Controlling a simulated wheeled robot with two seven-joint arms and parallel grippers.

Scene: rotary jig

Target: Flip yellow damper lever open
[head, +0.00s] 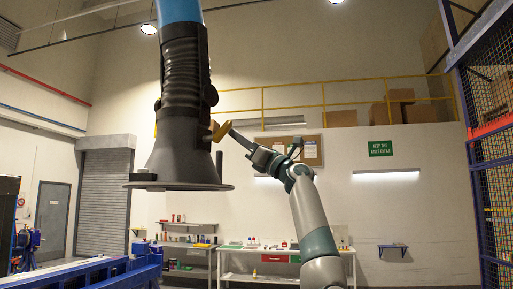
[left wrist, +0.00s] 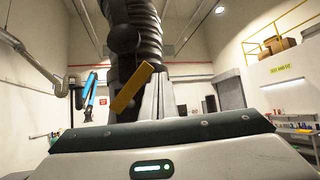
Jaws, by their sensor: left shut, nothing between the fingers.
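The yellow damper lever (head: 220,131) sits on the right side of the black extraction hood (head: 184,110), which hangs from a blue duct. In the left wrist view the lever (left wrist: 131,90) is a flat yellow bar, tilted with its upper end to the right. My left gripper (head: 231,131) is shut and empty, its tips right beside the lever. In the left wrist view the shut fingers (left wrist: 160,97) stand just right of the lever. I cannot tell whether they touch it. My right gripper is not in view.
The hood's wide round flange (head: 180,186) lies below the lever. A blue frame (head: 90,275) stands at the lower left. Benches with small items (head: 270,249) line the back wall, and a blue mesh cage (head: 490,130) stands at right.

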